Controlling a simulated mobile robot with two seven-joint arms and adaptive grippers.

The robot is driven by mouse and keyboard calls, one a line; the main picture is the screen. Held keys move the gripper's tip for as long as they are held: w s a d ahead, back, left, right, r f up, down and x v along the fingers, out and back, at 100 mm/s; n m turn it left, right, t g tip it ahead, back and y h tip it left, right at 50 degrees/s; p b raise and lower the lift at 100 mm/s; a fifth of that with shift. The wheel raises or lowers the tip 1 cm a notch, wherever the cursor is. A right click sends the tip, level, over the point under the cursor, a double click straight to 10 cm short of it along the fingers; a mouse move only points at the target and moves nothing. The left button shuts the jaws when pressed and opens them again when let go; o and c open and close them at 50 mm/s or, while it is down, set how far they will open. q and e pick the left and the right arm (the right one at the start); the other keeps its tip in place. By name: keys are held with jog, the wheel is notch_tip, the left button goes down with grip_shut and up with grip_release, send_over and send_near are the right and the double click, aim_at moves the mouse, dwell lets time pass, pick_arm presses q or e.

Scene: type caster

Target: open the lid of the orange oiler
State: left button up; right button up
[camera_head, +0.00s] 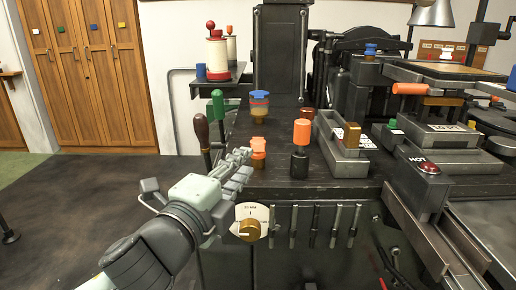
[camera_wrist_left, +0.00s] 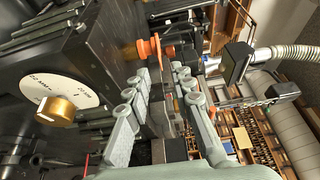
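The orange oiler (camera_head: 258,149) is a small orange cup-like piece near the front left edge of the dark machine top. In the left wrist view an orange flanged piece (camera_wrist_left: 148,48), which looks like the same oiler, sits just beyond the fingertips. My left gripper (camera_head: 243,160) is close beside the oiler, on its left. In the wrist view its two fingers (camera_wrist_left: 162,72) are apart with nothing held between them. I cannot tell whether a fingertip touches the oiler. The lid looks shut, though its detail is small. My right gripper is not in view.
A dark-handled lever (camera_head: 201,130) rises at the left edge. A dial (camera_head: 249,223) is on the machine's front below.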

aim_at(258, 145)
pick_arm(q)
jog(key=x, duration=0.4)
jog(key=shift+w+r, duration=0.1)
jog(key=shift+w+d, duration=0.25)
jog(key=shift+w, duration=0.5)
jog(key=shift+c, duration=0.6)
grip_shut()
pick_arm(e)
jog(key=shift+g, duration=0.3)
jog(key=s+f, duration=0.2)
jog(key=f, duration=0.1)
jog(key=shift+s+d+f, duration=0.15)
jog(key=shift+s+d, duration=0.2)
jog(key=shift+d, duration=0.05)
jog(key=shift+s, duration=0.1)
